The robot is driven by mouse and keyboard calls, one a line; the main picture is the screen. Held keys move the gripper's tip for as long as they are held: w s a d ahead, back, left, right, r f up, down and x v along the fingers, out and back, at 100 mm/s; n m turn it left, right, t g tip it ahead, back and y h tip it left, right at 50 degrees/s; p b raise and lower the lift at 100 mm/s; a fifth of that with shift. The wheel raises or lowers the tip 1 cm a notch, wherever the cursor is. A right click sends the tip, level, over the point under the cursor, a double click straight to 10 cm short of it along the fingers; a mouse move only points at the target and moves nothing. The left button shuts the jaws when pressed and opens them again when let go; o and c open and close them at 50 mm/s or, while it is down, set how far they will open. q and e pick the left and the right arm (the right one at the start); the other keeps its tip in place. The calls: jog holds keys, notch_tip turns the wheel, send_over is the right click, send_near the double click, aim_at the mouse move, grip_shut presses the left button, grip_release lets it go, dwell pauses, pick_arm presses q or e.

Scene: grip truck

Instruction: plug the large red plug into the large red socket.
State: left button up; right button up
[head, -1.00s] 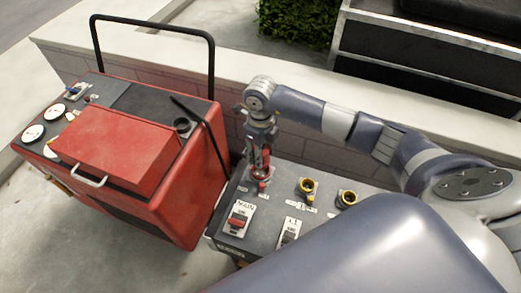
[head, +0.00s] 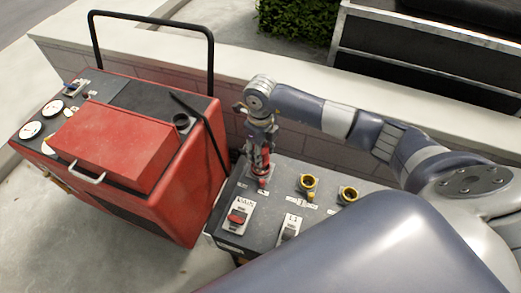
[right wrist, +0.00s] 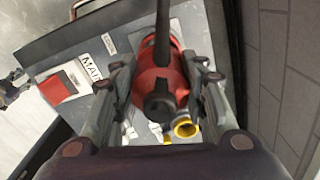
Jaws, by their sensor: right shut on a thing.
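My right gripper (head: 259,148) is shut on the large red plug (right wrist: 158,85), which sits between its fingers in the right wrist view with a black cable running up from it. In the head view the plug (head: 259,163) points down at the far left of the grey panel. A small red part (head: 263,183), perhaps of the large red socket, shows just below the plug. The gripper and plug hide most of the socket, so I cannot tell whether the plug is in it.
A red MAIN switch (head: 238,216) and another switch (head: 289,229) lie nearer. A red machine (head: 125,145) stands close on the left, and a low wall (head: 315,150) runs behind.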

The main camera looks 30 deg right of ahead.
jog(key=shift+f+b, duration=0.3)
jog(key=shift+b, duration=0.1)
dwell(1.0)
jog(key=shift+f+b, duration=1.4)
jog(key=shift+f, duration=0.25)
dwell(0.5)
jog(key=o, duration=1.3)
jog(key=shift+o, duration=0.4)
jog(key=shift+o, duration=1.3)
jog(key=shift+r, duration=0.15)
jog(key=shift+r+p, duration=1.8)
jog(key=shift+r, duration=0.6)
